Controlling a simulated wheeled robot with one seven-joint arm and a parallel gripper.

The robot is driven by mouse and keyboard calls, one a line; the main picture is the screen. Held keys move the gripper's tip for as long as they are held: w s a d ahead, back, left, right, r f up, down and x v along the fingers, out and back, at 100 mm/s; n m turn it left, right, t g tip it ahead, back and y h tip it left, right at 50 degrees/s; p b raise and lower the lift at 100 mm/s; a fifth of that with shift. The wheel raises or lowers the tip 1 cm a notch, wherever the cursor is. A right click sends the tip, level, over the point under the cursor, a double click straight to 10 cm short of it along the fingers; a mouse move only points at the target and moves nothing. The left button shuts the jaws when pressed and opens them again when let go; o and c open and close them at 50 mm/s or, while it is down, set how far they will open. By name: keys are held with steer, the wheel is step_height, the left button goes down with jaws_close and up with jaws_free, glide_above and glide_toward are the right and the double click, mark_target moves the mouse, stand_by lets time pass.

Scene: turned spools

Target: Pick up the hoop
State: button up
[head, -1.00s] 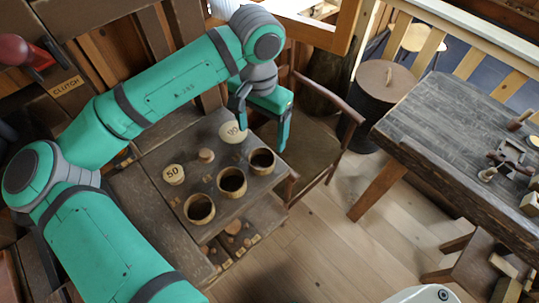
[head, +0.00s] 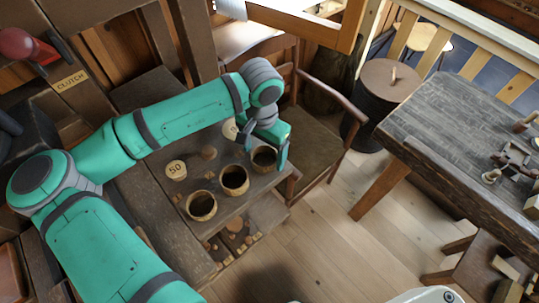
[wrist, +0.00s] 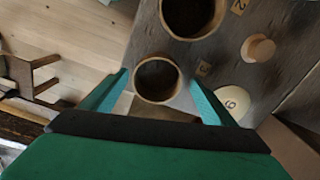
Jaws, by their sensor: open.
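Three round wooden rings with dark insides stand in a row on a brown board; I cannot tell which one is meant by the hoop. The far right ring (head: 262,170) is below my gripper (head: 262,151). In the wrist view this ring (wrist: 158,101) shows between the two fingertips of my open gripper (wrist: 158,80), with nothing held. I cannot tell how far above it the fingers are. The middle ring (head: 234,193) and the near left ring (head: 203,217) stand apart from it. A larger-looking ring (wrist: 165,28) is at the top of the wrist view.
A pale disc marked 50 (head: 176,171) and a small wooden peg (head: 208,153) stand behind the rings. Another pale disc (head: 230,129) is partly hidden by my arm. A chair (head: 322,140) stands close to the right. A worn table (head: 440,120) is farther right, with floor between.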

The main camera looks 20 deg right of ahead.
steer(key=shift+a, duration=0.15)
steer(key=shift+d, duration=0.2)
steer(key=c, duration=1.1)
steer(key=shift+s, duration=0.1)
steer(key=shift+r, duration=0.55)
steer(key=s+d+r, duration=0.4)
steer(key=s+r, duration=0.8)
steer(key=s, duration=0.1)
steer(key=shift+s+d, duration=0.15)
